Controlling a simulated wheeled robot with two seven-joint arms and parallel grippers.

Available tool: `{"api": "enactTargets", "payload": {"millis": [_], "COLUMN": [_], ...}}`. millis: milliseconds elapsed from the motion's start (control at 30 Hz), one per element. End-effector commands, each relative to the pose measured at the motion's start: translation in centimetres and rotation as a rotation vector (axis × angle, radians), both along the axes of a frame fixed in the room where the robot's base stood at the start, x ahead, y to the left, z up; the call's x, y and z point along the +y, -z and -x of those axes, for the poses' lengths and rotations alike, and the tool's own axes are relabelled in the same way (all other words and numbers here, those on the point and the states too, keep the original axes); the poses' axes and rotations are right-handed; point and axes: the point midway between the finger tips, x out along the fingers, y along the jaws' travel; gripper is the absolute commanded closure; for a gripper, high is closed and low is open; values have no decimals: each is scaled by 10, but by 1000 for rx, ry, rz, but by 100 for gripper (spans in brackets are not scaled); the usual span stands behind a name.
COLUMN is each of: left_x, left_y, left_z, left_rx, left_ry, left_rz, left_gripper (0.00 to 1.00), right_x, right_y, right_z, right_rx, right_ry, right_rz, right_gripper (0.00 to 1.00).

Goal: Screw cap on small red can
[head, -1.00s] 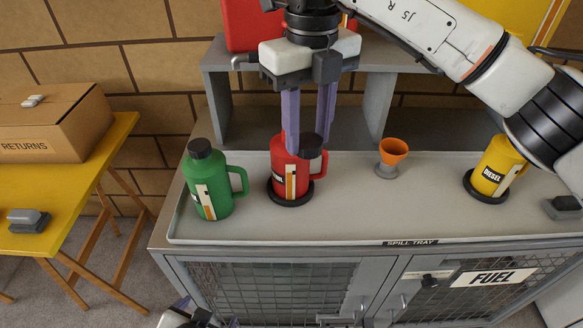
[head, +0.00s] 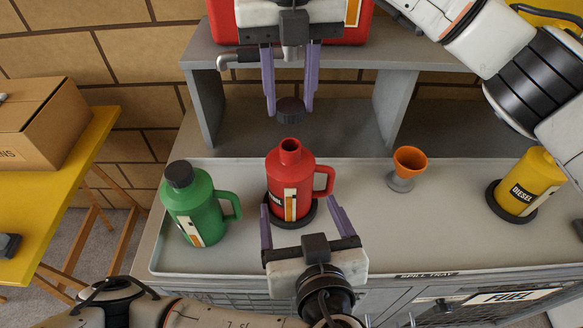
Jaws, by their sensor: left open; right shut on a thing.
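The small red can (head: 290,174) stands upright on a black round base in the spill tray, its neck open and its handle on the right. My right gripper (head: 289,112) is shut on the black cap (head: 290,104), held between its fingertips. The cap appears above the can's mouth and apart from it. My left gripper (head: 299,204) is open in front of the can, one finger to each side of its lower body. Whether either finger touches the can I cannot tell.
A capped green can (head: 198,212) stands left in the spill tray (head: 350,258). An orange funnel (head: 409,160) and yellow diesel can (head: 527,183) stand right. A grey shelf (head: 345,132) behind bears a large red container (head: 352,25). A yellow table (head: 55,200) with a cardboard box (head: 42,130) is left.

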Motion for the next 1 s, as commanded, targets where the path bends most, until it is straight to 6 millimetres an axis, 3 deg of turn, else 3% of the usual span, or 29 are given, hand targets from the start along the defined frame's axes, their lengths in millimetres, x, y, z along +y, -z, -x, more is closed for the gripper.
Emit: {"api": "enactTargets", "payload": {"millis": [467, 1000], "left_x": [0, 11], "left_y": [2, 23], "left_z": [-7, -61], "left_rx": [-3, -5], "left_ry": [5, -3], "left_rz": [-2, -5], "left_gripper": [18, 18], "right_x": [0, 0], "right_y": [0, 0], "right_z": [0, 0], "right_rx": [-1, 0], "right_ry": [-1, -1], "right_rz": [0, 0], "right_gripper": [85, 85]}}
